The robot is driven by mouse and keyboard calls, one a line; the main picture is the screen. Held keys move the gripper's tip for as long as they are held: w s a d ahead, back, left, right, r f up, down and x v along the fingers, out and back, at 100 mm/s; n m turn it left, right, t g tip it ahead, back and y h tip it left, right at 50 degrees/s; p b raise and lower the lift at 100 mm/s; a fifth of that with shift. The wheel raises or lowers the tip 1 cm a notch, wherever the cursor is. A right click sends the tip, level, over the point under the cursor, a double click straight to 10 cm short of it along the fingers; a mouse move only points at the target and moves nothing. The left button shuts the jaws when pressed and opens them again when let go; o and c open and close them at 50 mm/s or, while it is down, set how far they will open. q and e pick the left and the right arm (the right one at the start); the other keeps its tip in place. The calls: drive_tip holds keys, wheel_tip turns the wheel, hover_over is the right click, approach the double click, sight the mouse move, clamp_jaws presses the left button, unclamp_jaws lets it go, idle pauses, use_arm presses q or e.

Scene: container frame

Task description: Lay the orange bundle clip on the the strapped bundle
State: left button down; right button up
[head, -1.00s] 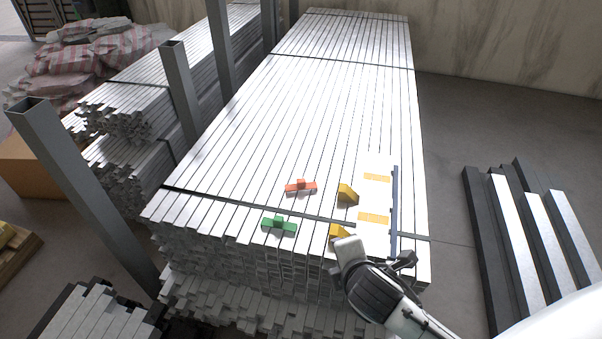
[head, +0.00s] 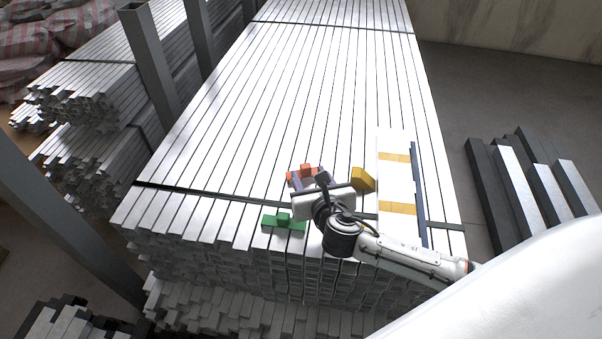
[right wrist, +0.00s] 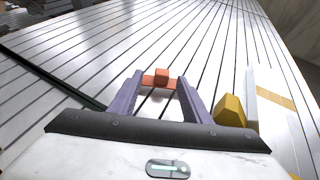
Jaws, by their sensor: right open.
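The orange bundle clip (head: 306,170) lies on top of the strapped bundle (head: 270,110) of pale metal tubes, just behind the dark strap. It also shows in the right wrist view (right wrist: 161,77), with a raised block on a flat bar. My right gripper (head: 307,179) is open and partly covers the clip in the head view. In the right wrist view its two purple-grey fingers (right wrist: 158,84) point at the clip, with their tips close to the clip's two ends. I cannot tell whether they touch it. My left gripper is not in view.
A green clip (head: 284,223) lies at the bundle's front edge. A yellow wedge (head: 363,181) stands right of my gripper, beside a white board (head: 394,180) with yellow patches and a dark bar (head: 420,200). Upright grey posts (head: 150,60) stand left. The bundle top farther back is clear.

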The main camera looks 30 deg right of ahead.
sight(305, 168)
drive_tip(key=b+x, duration=0.1)
drive_tip(key=x, duration=0.4)
drive_tip(key=b+x, duration=0.2)
drive_tip(key=x, duration=0.2)
drive_tip(key=shift+w+d+f, duration=0.15)
drive_tip(key=shift+d, duration=0.1)
drive_tip(key=shift+w+d, duration=0.1)
drive_tip(key=shift+w, duration=0.2)
drive_tip(key=shift+c, duration=0.5)
clamp_jaws()
